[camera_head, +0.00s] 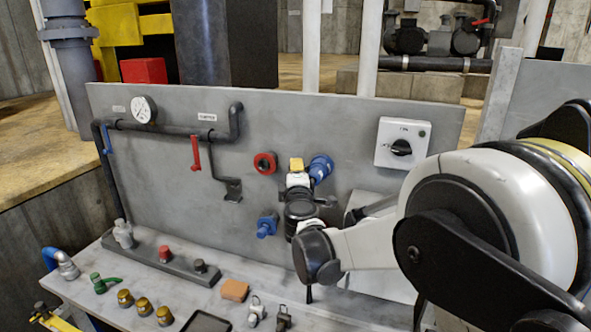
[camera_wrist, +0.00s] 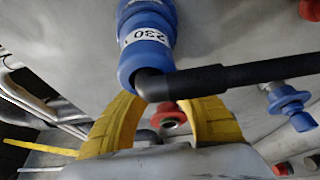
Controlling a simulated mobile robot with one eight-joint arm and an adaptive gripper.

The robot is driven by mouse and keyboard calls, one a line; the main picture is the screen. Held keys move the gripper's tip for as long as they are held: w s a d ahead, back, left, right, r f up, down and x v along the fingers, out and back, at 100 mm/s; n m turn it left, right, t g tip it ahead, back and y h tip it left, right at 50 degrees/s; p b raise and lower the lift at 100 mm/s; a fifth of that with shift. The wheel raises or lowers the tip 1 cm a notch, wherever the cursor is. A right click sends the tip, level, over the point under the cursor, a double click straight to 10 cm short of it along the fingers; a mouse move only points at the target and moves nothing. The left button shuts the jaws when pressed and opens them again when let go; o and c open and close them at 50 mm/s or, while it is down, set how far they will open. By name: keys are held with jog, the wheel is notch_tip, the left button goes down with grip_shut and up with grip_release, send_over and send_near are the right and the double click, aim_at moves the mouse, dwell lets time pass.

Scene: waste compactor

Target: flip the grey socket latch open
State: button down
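My gripper (camera_head: 296,165) is raised against the grey panel, between the red round fitting and the blue plug (camera_head: 320,168), with a yellow pad showing. In the wrist view its two yellow fingers (camera_wrist: 163,108) stand apart with a gap between them; their far ends are partly covered by the blue plug (camera_wrist: 146,38), which carries a "230" label and a black elbow and rod. A small red part (camera_wrist: 171,123) shows in the gap. I cannot make out the grey socket latch in either view; the gripper or arm may hide it.
The panel (camera_head: 150,180) also holds a red round fitting (camera_head: 265,163), a lower blue fitting (camera_head: 267,224), a red-handled valve (camera_head: 196,153) and a white switch box (camera_head: 403,144).

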jog(key=m+h, duration=0.2)
jog(key=h, duration=0.1)
jog(key=w+m+g+h, duration=0.1)
jog(key=m+h, duration=0.1)
jog(key=h, duration=0.2)
jog(key=shift+w+d+m+b, duration=0.15)
jog(key=shift+w+m+b, duration=0.05)
jog(key=shift+m+b, duration=0.15)
jog(key=c, duration=1.3)
grip_release()
jog(key=shift+c, duration=0.2)
jog(key=shift+s, duration=0.1)
